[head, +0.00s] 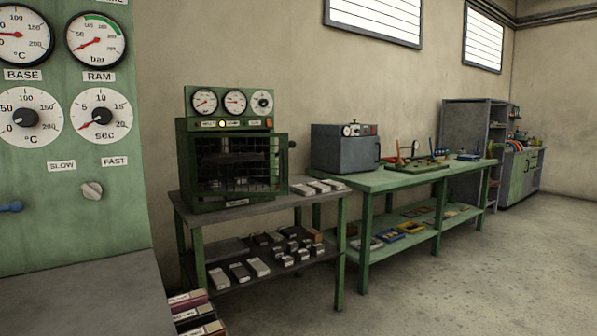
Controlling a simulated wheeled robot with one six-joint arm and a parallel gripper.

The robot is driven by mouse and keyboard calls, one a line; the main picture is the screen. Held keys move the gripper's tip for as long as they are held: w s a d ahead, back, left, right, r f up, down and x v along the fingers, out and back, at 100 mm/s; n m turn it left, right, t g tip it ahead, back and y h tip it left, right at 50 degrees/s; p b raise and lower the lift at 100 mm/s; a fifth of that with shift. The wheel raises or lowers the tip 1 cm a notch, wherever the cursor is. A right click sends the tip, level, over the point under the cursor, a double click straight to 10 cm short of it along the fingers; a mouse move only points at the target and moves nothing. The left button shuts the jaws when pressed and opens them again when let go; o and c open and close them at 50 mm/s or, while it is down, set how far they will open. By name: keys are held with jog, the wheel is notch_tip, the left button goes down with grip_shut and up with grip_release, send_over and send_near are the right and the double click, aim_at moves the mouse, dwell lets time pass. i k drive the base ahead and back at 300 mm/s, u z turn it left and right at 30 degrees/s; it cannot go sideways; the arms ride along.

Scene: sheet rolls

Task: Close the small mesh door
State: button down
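The small mesh door (262,172) is on the front of a green press cabinet (187,170), which stands on a grey-topped table left of centre in the head view. The door is a dark wire grid in a green frame. Its frame reaches past the right side of the cabinet, so it looks swung open; the exact angle is hard to tell. A small dark knob (291,144) shows at its right. Dark shelves show inside the cabinet. My gripper is not in view.
Light blocks (318,186) lie on the table right of the cabinet. A grey oven (340,150) stands on a green bench (385,182) to the right. A large green gauge panel (70,200) fills the left. The floor (440,290) at right is clear.

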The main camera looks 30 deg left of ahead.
aim_at(284, 148)
jog(key=u, duration=0.65)
jog(key=i, duration=0.85)
jog(key=u, duration=0.85)
